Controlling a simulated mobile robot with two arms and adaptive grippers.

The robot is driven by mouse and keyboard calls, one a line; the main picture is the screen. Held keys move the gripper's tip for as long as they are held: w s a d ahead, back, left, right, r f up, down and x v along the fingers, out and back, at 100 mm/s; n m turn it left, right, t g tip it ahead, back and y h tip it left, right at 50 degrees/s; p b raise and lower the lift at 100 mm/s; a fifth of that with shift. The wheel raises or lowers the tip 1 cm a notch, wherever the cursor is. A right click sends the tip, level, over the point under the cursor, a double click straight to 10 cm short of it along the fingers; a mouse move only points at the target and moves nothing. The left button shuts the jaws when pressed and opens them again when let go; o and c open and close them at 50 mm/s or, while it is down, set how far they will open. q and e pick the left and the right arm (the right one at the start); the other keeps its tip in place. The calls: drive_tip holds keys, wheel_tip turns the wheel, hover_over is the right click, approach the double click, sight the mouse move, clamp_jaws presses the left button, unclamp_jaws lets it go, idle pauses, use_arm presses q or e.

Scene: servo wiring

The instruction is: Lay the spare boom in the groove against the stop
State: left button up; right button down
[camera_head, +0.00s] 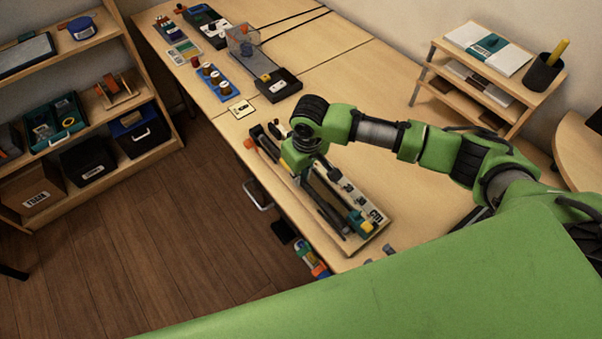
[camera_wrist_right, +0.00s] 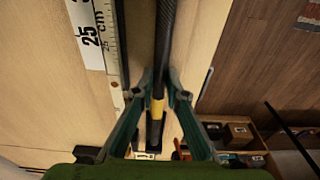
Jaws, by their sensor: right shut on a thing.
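My right gripper (camera_head: 302,174) is over the long wooden fixture board (camera_head: 366,240) near the front table edge. In the right wrist view its two green fingers (camera_wrist_right: 158,88) are closed on a slim black rod with a yellow band, the spare boom (camera_wrist_right: 168,45). The boom runs lengthwise between the fingertips, along an olive-brown strip beside a ruler (camera_wrist_right: 92,35). I cannot tell whether the boom touches the groove or the stop; my arm and fingers hide part of the board. A dark rod (camera_head: 330,214) also shows along the board's near side. My left gripper is not visible.
A blue tray with several spools (camera_head: 215,82) and a black box with a clear cover (camera_head: 277,85) stand farther back on the table. A paper-topped stand (camera_head: 488,48) is at the right. Shelves with bins (camera_head: 85,160) stand left, across the floor.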

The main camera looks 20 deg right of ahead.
idle(0.5)
drive_tip(key=shift+w+a, duration=0.15)
drive_tip(key=shift+w, duration=0.35)
drive_tip(key=c, duration=2)
unclamp_jaws()
drive_tip(key=shift+o, duration=0.2)
